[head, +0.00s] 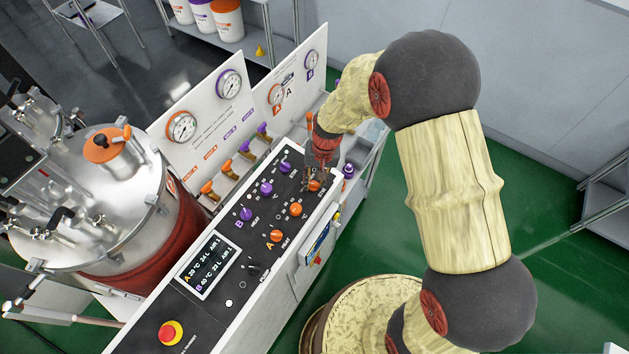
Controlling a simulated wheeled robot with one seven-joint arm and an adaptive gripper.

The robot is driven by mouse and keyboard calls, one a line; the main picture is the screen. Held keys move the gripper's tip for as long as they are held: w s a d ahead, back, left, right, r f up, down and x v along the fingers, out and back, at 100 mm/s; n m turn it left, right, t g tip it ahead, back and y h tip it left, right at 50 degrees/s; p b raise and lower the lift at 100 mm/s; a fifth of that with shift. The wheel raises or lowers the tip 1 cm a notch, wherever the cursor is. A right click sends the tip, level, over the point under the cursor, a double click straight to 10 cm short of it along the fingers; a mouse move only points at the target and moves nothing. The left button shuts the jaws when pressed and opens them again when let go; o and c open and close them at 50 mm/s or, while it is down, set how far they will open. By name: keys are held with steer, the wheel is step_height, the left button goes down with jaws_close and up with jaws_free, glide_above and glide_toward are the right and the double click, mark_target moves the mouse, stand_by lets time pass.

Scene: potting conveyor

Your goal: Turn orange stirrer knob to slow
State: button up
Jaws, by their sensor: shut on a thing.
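A row of orange knobs sits on the black control panel (228,262). My gripper (315,181) points down at the far end of this row and is shut on the far orange knob (314,186). The fingers partly hide this knob, and its pointer setting cannot be read. The middle orange knob (295,209) and the near orange knob (276,236) stand free. The panel labels are too small to tell which one is the stirrer knob or where slow is marked.
Purple knobs (266,188) run parallel on the left. A display (208,265) and a red emergency button (171,333) sit nearer. Behind stand gauge panels (200,110) and orange and purple valve handles (227,167). A steel tank (110,190) stands at left. Green floor is clear at right.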

steer(key=m, duration=0.5)
steer(key=shift+d+m+y+b, duration=0.1)
steer(key=shift+m+y+b, duration=0.2)
steer(key=shift+m+b, duration=0.1)
stand_by(0.4)
steer(key=o, duration=1.1)
steer(key=shift+o, duration=0.3)
step_height(320, 180, up, 12)
steer(key=d, duration=0.2)
steer(key=shift+d+f, duration=0.15)
steer(key=shift+d, duration=0.05)
steer(key=shift+s, duration=0.1)
